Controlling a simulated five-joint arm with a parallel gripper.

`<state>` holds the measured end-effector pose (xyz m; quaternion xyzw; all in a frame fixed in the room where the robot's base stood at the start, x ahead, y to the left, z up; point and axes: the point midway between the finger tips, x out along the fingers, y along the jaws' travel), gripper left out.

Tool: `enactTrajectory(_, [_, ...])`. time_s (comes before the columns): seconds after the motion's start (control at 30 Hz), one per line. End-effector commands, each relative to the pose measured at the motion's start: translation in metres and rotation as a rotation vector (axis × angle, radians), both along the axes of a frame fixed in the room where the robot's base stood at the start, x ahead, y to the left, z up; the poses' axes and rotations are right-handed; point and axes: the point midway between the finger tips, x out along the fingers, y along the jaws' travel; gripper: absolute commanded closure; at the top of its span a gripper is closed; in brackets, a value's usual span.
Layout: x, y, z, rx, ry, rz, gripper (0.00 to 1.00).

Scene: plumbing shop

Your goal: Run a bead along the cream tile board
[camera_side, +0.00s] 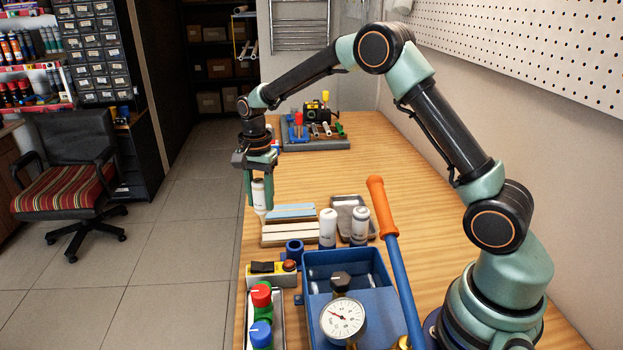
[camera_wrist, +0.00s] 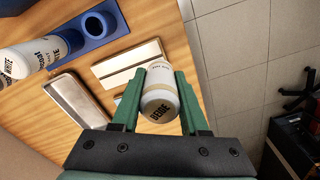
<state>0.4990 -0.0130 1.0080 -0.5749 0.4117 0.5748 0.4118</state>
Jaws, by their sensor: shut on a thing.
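My gripper (camera_side: 258,192) is shut on a white bottle (camera_side: 259,188), which hangs roughly upright with its narrow end down. In the wrist view my gripper's green fingers (camera_wrist: 160,102) clasp the bottle's sides, and its end reads something like "BEIGE" (camera_wrist: 158,108). The cream tile board (camera_side: 292,228) lies on the bench, two pale strips with a seam between them; the wrist view shows it too (camera_wrist: 122,72). The bottle's lower end is by the left end of the boards in the side view. Whether it touches is unclear, and the wrist view hides its tip.
A blue tile board (camera_side: 290,211) lies beyond the cream one. Two white bottles (camera_side: 327,223) and a shallow tray (camera_side: 349,201) stand to the right. A blue ring holder (camera_side: 294,251), a blue bin with a gauge (camera_side: 343,318) and an orange-handled lever (camera_side: 382,207) are nearer.

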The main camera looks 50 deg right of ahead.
Motion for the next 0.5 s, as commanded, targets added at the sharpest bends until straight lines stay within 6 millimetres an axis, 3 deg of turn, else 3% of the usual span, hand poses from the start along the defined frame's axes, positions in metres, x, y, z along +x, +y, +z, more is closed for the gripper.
enactTrajectory(0.03, [0.0001,0.0000,0.0002,0.000,0.000,0.000,0.87])
enactTrajectory(0.07, [0.0001,0.0000,0.0002,0.000,0.000,0.000,0.60])
enactTrajectory(0.13, [0.0001,0.0000,0.0003,0.000,0.000,0.000,0.87])
enactTrajectory(0.5, [0.0000,0.0000,-0.0040,0.000,0.000,0.000,0.87])
